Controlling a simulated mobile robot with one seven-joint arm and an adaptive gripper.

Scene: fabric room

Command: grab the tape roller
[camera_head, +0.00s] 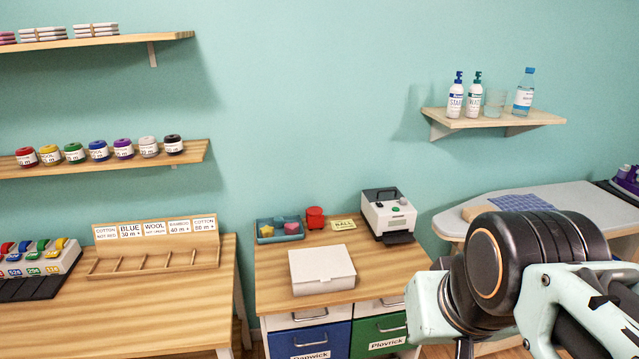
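I cannot make out a tape roller for certain. A small red object (315,218) stands at the back of the middle table, and its exact kind is too small to tell. My arm's large dark joint and pale links fill the lower right. My gripper's fingers do not show.
The middle table (275,275) also holds a white box (321,268) and a grey-white machine (389,213). A left table (170,320) bears a wooden divided rack (150,262). An ironing board (447,222) stands at right. Wall shelves hold spools (99,150) and bottles (524,92).

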